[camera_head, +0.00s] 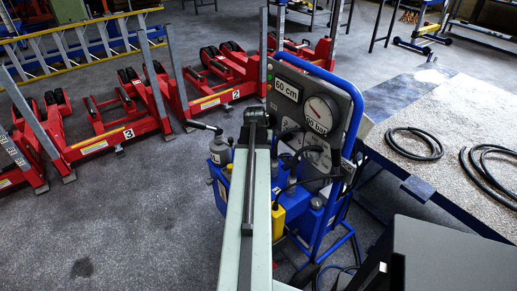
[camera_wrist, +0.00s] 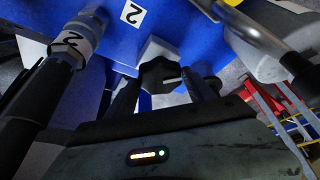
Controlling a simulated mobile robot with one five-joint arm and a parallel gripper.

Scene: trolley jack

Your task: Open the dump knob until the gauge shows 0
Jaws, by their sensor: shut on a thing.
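A black lobed knob (camera_wrist: 157,72) sits on a light block against a blue body in the wrist view. My gripper (camera_wrist: 165,88) is shut on this knob, with one dark finger on each side. In the head view the round gauge (camera_head: 321,112) stands on the grey panel of a blue trolley jack (camera_head: 353,115). Its face is pale with a dark rim; the needle is too small to read surely. My arm covers part of the jack in the head view, and the knob and my fingertips cannot be made out there.
Red lifting stands (camera_head: 120,125) are at left. A bench (camera_head: 455,105) with black hoses is at right. Grey floor at lower left is clear.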

